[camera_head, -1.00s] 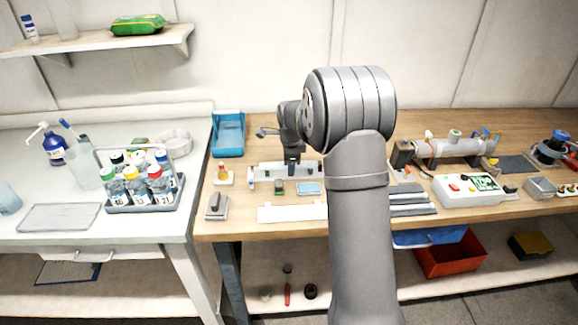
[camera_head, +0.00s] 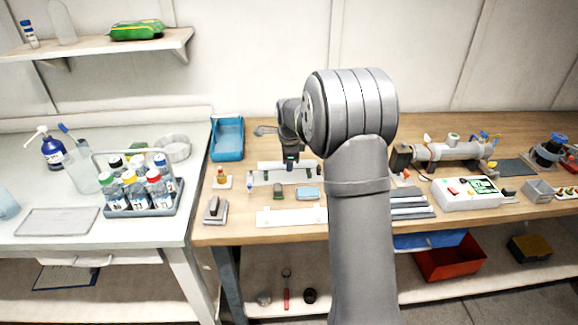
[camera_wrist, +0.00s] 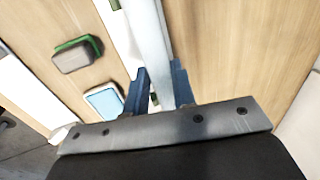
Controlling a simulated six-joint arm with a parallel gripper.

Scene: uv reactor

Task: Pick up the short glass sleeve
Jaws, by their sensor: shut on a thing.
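The short glass sleeve (camera_head: 270,165) is a pale, whitish tube lying level, a little above its low white holder (camera_head: 266,179) on the wooden bench. My gripper (camera_head: 290,165) points down and is shut on the sleeve. In the wrist view, the two blue fingers of my gripper (camera_wrist: 161,90) stand on either side of the pale sleeve (camera_wrist: 152,30), which runs up out of the picture. My arm hides the bench to the right of the gripper in the head view.
A green-and-grey block (camera_head: 279,190) and a light blue pad (camera_head: 307,193) lie just in front of the holder. A white strip (camera_head: 285,216) lies nearer the bench edge. A blue tray (camera_head: 227,140) stands at the back left; a white control box (camera_head: 468,192) stands right.

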